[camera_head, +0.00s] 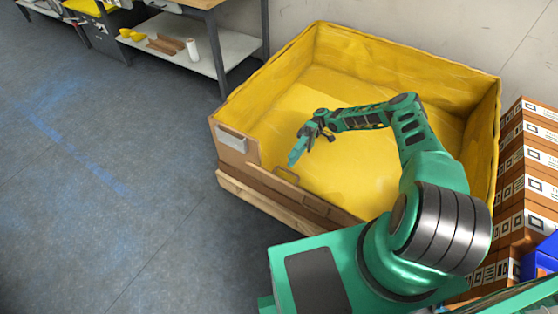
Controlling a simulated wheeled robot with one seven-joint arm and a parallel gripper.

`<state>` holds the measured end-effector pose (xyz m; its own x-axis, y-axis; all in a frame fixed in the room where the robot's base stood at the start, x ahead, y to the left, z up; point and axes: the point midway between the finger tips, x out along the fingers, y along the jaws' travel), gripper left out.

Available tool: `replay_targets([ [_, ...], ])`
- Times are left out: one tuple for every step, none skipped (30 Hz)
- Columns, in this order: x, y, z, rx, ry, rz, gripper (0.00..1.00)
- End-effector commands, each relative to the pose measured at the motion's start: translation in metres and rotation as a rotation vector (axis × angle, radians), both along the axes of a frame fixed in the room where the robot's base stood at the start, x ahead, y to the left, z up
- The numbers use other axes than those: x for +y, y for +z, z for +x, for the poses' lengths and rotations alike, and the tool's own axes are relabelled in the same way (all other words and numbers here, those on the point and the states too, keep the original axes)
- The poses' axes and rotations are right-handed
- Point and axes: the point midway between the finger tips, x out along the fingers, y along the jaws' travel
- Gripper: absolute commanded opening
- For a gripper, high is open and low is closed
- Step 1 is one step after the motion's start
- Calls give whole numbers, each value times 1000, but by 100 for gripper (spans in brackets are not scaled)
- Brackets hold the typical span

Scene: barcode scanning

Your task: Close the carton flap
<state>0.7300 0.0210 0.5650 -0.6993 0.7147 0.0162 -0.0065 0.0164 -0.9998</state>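The carton is a large brown box (262,180) with a yellow lining, standing on a wooden pallet at centre right. Its near wall is low along the middle and taller at the left corner, where a grey label plate sits. The flap cannot be clearly told apart from this low near side; dark handle-like loops (287,177) show along its edge. My gripper (293,158) hangs in front of the yellow interior, just beyond the near edge in the picture, pointing down and left. It appears empty. Its finger gap is too small to make out, and contact with the carton cannot be told.
Stacked brown cartons (527,165) with white labels stand close on the right, beside a blue bin (543,255). A workbench with a lower shelf (190,45) is at the back left. The grey floor (100,180) on the left is clear. My arm covers the carton's near right part.

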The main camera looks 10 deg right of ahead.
Motion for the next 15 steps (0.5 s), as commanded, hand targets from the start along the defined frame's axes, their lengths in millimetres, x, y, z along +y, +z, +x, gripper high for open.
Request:
replay_targets([
  [5, 5, -4, 1, 3, 1, 28],
  [9, 8, -7, 1, 3, 1, 28],
  [15, 12, -9, -1, 3, 1, 28],
  [19, 15, -12, 0, 3, 1, 28],
  [23, 17, -14, 0, 3, 1, 28],
  [28, 21, -18, 0, 3, 1, 28],
  [33, 24, -20, -1, 3, 1, 28],
  [37, 27, -22, -1, 3, 2, 28],
  [42, 30, -25, -1, 2, 1, 28],
  [45, 33, -27, -1, 3, 2, 28],
  [48, 35, -29, -1, 3, 1, 28],
  [53, 38, -31, -1, 2, 1, 28],
  [56, 39, -32, -1, 2, 1, 28],
  [58, 41, -34, -1, 2, 1, 28],
  [61, 42, -35, -1, 2, 1, 28],
])
